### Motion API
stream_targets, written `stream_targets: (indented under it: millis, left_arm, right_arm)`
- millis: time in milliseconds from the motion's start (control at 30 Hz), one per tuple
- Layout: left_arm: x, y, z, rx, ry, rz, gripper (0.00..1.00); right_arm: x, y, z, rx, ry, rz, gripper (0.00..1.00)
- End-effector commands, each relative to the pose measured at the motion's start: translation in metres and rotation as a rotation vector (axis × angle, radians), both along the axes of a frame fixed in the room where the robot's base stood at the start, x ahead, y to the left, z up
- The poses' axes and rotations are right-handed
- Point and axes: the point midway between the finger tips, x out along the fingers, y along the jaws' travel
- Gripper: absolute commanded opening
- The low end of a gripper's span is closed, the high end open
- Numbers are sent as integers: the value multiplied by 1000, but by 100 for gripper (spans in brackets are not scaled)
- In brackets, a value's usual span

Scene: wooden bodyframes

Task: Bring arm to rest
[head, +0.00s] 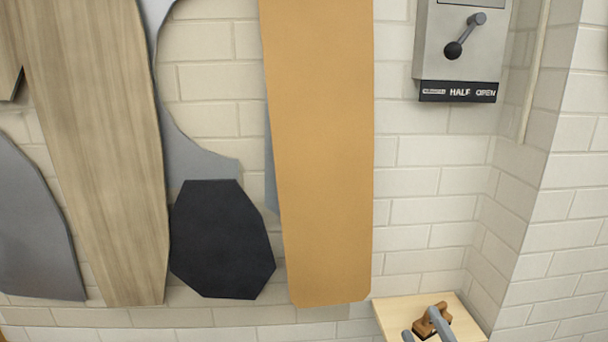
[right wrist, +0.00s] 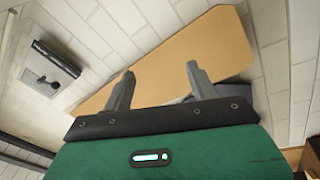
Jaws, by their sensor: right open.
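My right gripper (head: 424,330) shows at the bottom right of the head view, with only its grey fingers in the picture. It is in front of a small light wooden shelf (head: 392,312) as seen from the head. In the right wrist view the two grey fingers (right wrist: 158,85) stand wide apart with nothing between them. They point toward a tan panel (right wrist: 172,62) on the wall. My left gripper is in neither view.
A brown wooden object (head: 421,325) sits on the shelf, partly hidden by my fingers. A grey lever box (head: 437,50) hangs on the white brick wall. Tan, wood-grain (head: 105,150) and black (head: 222,240) panels cover the wall's left side. A wall corner juts out right.

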Motion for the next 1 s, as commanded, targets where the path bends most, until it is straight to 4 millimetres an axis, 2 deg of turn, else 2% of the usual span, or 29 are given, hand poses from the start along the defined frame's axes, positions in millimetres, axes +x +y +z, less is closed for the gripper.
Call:
stream_targets:
  millis: [33,133,200,300,400,600,767,800,1000]
  left_arm:
    - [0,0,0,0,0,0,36]
    - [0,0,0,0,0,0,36]
    - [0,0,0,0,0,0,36]
    - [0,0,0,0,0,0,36]
    - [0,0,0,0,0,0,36]
    - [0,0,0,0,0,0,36]
    - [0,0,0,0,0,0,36]
    - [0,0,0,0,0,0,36]
    - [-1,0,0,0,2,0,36]
  right_arm:
    - [-6,-10,-26,88,114,-45,59]
    - [-24,-26,-80,261,351,-143,59]
    - [-44,-33,-117,374,518,-212,59]
    - [-79,-37,-165,513,742,-311,59]
    - [-115,-36,-200,616,924,-392,59]
    - [-180,-28,-242,753,1206,-523,59]
    - [-229,-19,-260,827,1397,-612,59]
    - [-234,-18,-267,836,1425,-628,59]
    - [-216,-16,-320,824,1432,-631,59]
